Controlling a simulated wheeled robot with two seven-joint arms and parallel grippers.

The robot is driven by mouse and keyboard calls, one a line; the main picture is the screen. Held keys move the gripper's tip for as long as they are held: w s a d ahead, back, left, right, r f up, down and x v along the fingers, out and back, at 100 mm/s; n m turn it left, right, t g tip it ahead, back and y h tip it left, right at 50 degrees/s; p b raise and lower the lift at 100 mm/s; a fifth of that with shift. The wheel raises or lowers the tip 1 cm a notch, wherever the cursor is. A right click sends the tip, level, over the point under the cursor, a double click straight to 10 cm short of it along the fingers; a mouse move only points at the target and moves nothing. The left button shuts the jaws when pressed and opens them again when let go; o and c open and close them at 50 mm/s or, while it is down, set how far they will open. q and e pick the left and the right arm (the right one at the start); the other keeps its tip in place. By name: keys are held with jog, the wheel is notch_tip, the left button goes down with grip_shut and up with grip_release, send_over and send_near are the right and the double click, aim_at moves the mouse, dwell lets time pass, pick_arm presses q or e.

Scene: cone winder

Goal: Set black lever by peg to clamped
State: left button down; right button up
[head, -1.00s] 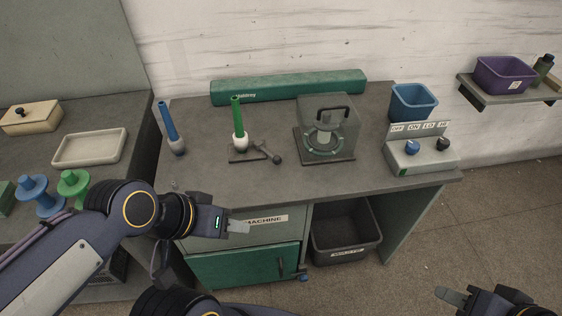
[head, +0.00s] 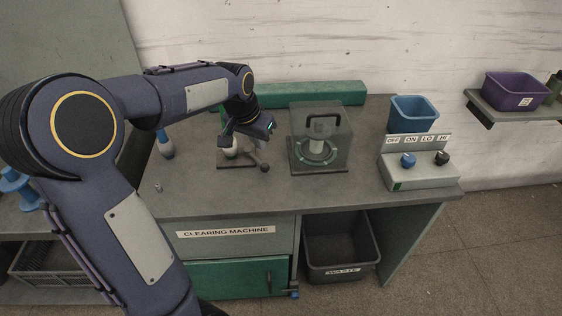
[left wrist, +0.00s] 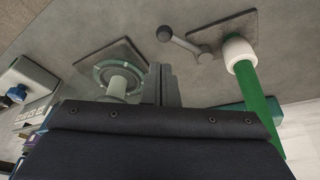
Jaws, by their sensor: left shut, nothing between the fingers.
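The black lever (head: 264,166) shows below my left gripper (head: 250,127) in the head view, its round knob toward the front right. In the left wrist view the lever (left wrist: 183,42) is whole, running from its plate (left wrist: 236,27) to the knob. Beside it the peg position holds a green tube with a white base (left wrist: 243,75); in the head view my gripper hides most of it. My left gripper's thin fingers (left wrist: 163,80) are shut and empty, apparently apart from the lever. My right gripper is out of view.
A clear-covered device (head: 320,140) stands close right of the gripper. Further right are a switch box (head: 418,172) and a blue bin (head: 413,113). A green bar (head: 330,93) lies behind; a blue tube (head: 166,145) stands left.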

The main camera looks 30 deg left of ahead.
aim_at(257, 160)
pick_arm(q)
jog(key=shift+w+f, duration=0.25)
jog(key=shift+w, duration=0.25)
jog(key=shift+w+f, duration=0.25)
jog(key=shift+w, duration=0.2)
jog(key=x, duration=1)
jog(key=shift+s+a+f, duration=0.1)
jog(key=shift+s, duration=0.05)
jog(key=shift+s+m+b, duration=0.1)
jog(key=shift+m+b, duration=0.2)
jog(key=shift+b, duration=0.05)
